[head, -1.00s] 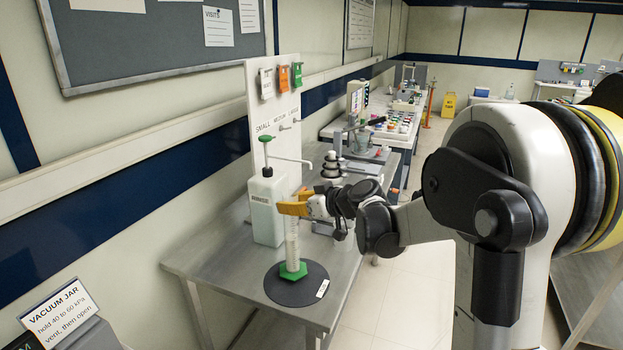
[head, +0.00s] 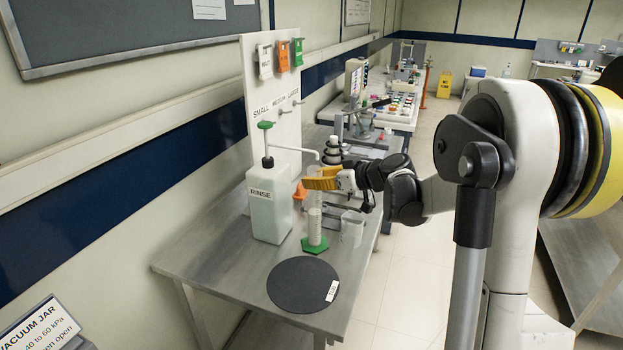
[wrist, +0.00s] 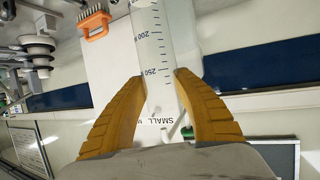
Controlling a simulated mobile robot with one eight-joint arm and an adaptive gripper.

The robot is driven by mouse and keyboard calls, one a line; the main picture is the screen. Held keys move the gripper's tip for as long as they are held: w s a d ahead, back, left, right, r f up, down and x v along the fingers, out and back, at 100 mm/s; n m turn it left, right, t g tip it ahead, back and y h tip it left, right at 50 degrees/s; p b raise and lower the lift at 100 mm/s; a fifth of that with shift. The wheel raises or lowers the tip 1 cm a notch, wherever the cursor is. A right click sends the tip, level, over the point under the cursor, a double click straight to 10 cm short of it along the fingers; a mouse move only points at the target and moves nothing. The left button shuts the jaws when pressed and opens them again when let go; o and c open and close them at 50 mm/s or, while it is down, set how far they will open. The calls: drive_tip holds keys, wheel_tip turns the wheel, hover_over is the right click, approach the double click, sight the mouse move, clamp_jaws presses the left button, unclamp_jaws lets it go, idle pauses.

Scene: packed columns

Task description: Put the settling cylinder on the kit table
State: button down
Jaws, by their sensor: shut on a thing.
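The settling cylinder (head: 315,222) is a clear, upright graduated tube with a green hexagonal foot. My gripper (head: 318,180) has its yellow fingers shut on the upper part of the tube. In the wrist view my gripper (wrist: 160,90) has one finger on each side of the cylinder (wrist: 155,45), near the 250 mark. The green foot is beyond the round dark mat (head: 303,285) in the head view, off the mat. I cannot tell whether the foot touches the metal table (head: 210,250) or hangs just above it.
A white RINSE bottle (head: 268,205) with a green pump stands close left of the cylinder. A clear beaker (head: 352,228) stands close to its right. A white board (head: 270,95) with coloured clips rises behind. The table's front left is clear.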

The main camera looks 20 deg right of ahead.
drive_tip(key=shift+s+d, duration=0.1)
drive_tip(key=shift+d, duration=0.3)
drive_tip(key=c, duration=1.3)
unclamp_jaws()
drive_tip(key=shift+f, duration=0.15)
drive_tip(key=shift+o, duration=1.4)
drive_tip(key=shift+a, duration=0.15)
